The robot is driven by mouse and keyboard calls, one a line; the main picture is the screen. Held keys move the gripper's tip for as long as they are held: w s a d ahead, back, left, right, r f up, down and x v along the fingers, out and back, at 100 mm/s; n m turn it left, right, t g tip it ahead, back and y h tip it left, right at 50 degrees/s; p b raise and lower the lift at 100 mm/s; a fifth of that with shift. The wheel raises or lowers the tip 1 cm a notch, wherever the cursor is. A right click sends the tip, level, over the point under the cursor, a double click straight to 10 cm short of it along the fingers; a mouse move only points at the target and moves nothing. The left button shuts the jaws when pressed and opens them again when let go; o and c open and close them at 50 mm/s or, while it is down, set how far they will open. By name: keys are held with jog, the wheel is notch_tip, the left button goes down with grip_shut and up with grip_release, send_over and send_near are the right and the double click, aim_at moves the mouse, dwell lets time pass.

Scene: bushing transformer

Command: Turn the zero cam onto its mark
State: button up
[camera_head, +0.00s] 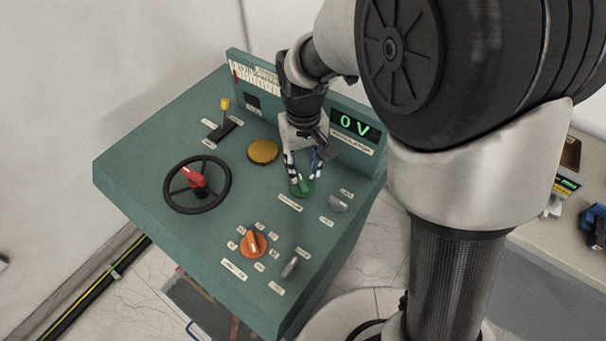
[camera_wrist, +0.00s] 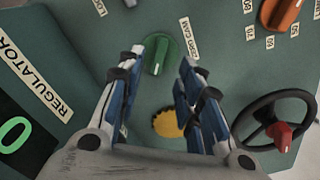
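The zero cam is a round green knob (camera_head: 303,188) on the sloping teal console, below the lit display. In the wrist view my gripper (camera_wrist: 162,60) is open, with one finger to each side of the knob. I cannot tell whether the fingers touch it. The mark cannot be made out clearly.
The display (camera_head: 355,125) reads 0 V. A yellow toothed disc (camera_head: 263,151), a black handwheel (camera_head: 172,202) with a red handle, and a yellow-tipped lever (camera_head: 225,116) are to the left. A grey knob (camera_head: 338,204) is close right; an orange knob (camera_head: 253,243) is in front.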

aim_at(303, 183)
notch_tip(303, 183, down, 7)
jog(key=shift+r+b, duration=0.1)
jog(key=shift+b, duration=0.8)
jog(key=shift+c, duration=0.5)
grip_shut()
